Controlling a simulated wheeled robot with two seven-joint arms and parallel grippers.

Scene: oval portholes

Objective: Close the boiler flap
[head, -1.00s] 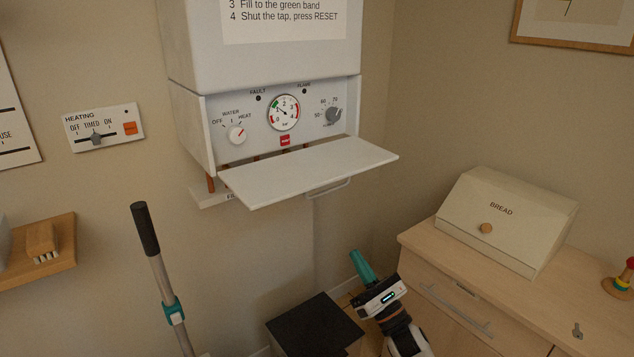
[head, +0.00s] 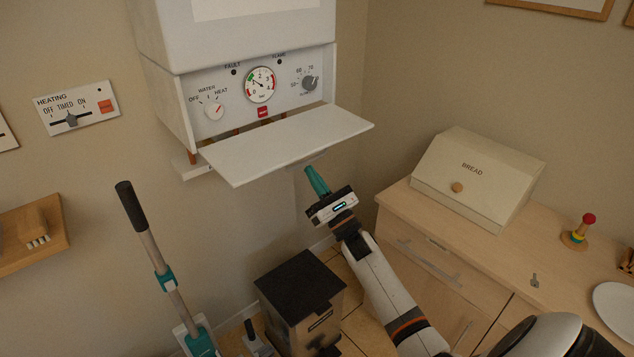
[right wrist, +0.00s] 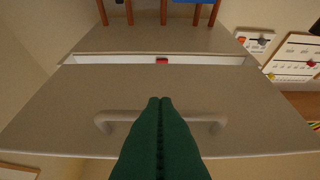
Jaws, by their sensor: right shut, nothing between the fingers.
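The boiler (head: 240,40) hangs on the wall. Its white flap (head: 290,145) is open, folded down and sticking out roughly level below the control panel (head: 258,88). My right gripper (head: 311,172) is shut and empty, with teal fingers pointing up just under the flap's front edge. In the right wrist view the flap's underside (right wrist: 70,105) fills the middle, and the fingers (right wrist: 160,105) overlap the middle of its bar handle (right wrist: 207,119). I cannot tell whether they touch it. My left gripper is not in view.
A black-lidded bin (head: 300,290) stands on the floor below. A wooden cabinet (head: 430,250) with a bread box (head: 475,180) is at the right. A long-handled cleaner (head: 150,250) leans at the left. Copper pipes (right wrist: 164,12) show behind the flap.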

